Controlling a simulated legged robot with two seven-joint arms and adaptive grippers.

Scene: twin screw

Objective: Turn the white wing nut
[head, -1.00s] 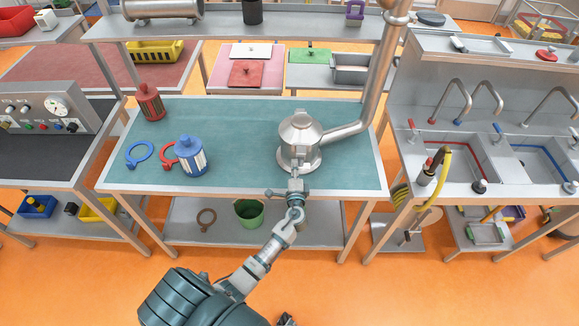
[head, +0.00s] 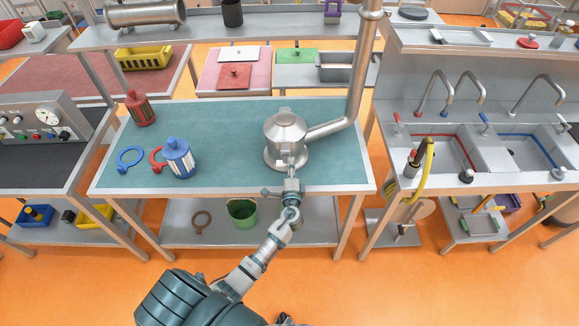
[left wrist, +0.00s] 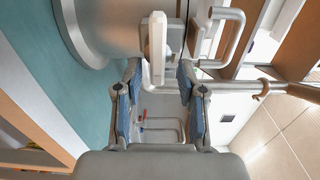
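A metal vessel (head: 284,128) with a domed lid and a pipe stands on the teal-topped table (head: 230,120). My left gripper (head: 291,168) is at the vessel's front side, fingers pointing at it. In the left wrist view, a white upright bar (left wrist: 157,45), which looks like a wing of the white wing nut, stands at the fingertips. My left gripper (left wrist: 158,75) is open there, with a finger on either side of the bar and visible gaps. The vessel's curved wall (left wrist: 105,25) fills the upper left. In the head view the gripper hides the nut. My right gripper is not in view.
The vessel's pipe (head: 357,90) rises at the right. Sinks (head: 440,153) stand further right. The table's front middle is clear.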

